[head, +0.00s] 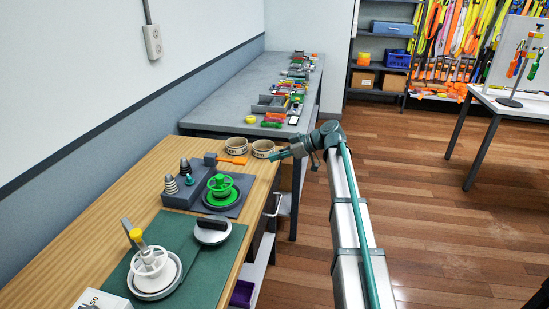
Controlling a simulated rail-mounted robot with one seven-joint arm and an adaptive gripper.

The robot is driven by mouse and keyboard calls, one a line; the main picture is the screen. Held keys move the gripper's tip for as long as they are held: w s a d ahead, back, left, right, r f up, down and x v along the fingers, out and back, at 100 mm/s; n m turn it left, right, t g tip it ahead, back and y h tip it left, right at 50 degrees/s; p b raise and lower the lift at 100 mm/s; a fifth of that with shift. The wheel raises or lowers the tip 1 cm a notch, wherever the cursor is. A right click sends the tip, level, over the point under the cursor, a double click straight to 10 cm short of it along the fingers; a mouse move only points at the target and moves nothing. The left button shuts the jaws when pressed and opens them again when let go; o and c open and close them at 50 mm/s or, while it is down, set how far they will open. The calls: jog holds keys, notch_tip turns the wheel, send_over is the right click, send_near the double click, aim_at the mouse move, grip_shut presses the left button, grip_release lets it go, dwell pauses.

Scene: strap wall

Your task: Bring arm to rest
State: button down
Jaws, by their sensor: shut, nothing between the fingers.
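My gripper (275,156) shows in the head view at the end of my raised arm. It points left, over the right edge of the wooden workbench (110,205). Its fingers are shut and look empty. Two round tan rings (237,146) stand on the bench just left of the fingertips, and the gap between is too small to judge. An orange-tipped tool (232,160) lies on the bench farther left.
A grey block with dark cones (172,190), a green wheel (222,186) and a green mat (205,262) with a white wheel (149,263) occupy the bench. A grey table (225,100) with small parts stands behind. The wooden floor (430,220) at right is clear.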

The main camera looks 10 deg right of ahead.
dwell(0.4)
jog(key=s+d+f+m+g+h, duration=0.15)
jog(key=s+f+m, duration=0.25)
jog(key=s+f, duration=0.55)
jog(key=s+d+f+m+g+h, duration=0.1)
jog(key=s+f+m+h, duration=0.3)
jog(key=f, duration=1.1)
jog(key=s+d+f+m+g+h, duration=0.15)
jog(key=s+f+m, duration=0.35)
jog(key=s+f, duration=0.5)
jog(key=s+f+g+h, duration=0.1)
jog(key=s+f, duration=0.5)
jog(key=s, duration=0.7)
jog(key=s+a+f+g+h+p, duration=0.1)
jog(key=s+f+g, duration=0.2)
jog(key=s+f, duration=0.4)
jog(key=s+f+g+h, duration=0.2)
jog(key=s+f, duration=0.5)
jog(key=s, duration=1.2)
jog(key=shift+a+m+g+p, duration=0.3)
jog(key=shift+m+g, duration=0.1)
jog(key=shift+g, duration=0.2)
